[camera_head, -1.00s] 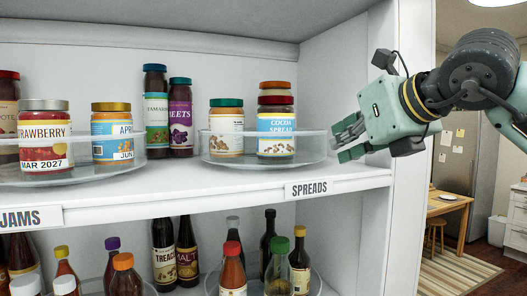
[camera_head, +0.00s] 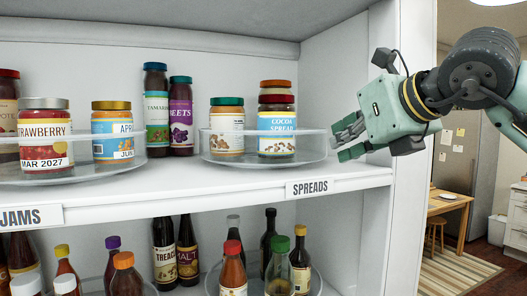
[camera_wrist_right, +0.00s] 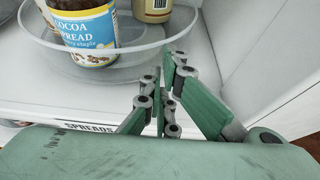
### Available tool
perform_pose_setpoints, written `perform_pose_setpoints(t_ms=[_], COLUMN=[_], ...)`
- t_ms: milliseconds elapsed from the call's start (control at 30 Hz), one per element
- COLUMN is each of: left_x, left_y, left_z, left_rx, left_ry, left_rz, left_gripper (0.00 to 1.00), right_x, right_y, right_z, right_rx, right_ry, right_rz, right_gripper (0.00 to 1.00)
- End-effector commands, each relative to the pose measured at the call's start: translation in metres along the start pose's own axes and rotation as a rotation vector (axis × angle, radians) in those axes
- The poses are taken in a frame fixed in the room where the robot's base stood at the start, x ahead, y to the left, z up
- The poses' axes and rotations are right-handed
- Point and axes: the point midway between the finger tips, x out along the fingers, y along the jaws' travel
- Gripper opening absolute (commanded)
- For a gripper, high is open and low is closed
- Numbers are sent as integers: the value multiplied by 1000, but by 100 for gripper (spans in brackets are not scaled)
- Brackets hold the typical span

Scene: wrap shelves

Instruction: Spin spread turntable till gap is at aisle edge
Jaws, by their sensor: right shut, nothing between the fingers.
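The spreads turntable is a clear round tray with a raised rim (camera_head: 310,157) on the upper shelf, above the SPREADS label (camera_head: 310,187). On it stand a green-lidded jar (camera_head: 226,128) at left and a blue-labelled cocoa spread jar (camera_head: 277,133), with another jar (camera_head: 276,101) behind. The cocoa jar (camera_wrist_right: 88,32) and clear rim (camera_wrist_right: 110,55) also show in the right wrist view, with another jar (camera_wrist_right: 153,8) behind. My right gripper (camera_head: 342,137) is shut and empty at the turntable's right side; its fingertips (camera_wrist_right: 165,80) are close to the rim, contact unclear. My left gripper is out of view.
The jams turntable (camera_head: 75,173) with jars stands at left, and tall bottles (camera_head: 180,115) stand between the turntables. The shelf's right side wall (camera_head: 330,85) is close to my right gripper. Bottles (camera_head: 278,265) fill the shelf below.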

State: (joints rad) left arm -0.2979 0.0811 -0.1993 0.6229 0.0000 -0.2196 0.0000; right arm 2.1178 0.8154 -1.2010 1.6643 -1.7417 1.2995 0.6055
Motion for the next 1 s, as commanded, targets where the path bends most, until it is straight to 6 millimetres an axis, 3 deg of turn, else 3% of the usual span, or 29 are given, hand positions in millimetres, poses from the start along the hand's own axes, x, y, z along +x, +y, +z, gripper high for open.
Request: perform_pose_setpoints(t_ms=[1000], left_x=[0], left_y=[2], left_z=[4], left_rx=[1], left_ry=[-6], left_rz=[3], left_gripper=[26], right_x=[13], right_y=[11], right_z=[5], right_rx=[-1], right_ry=[0], right_rz=[1], right_gripper=[0])
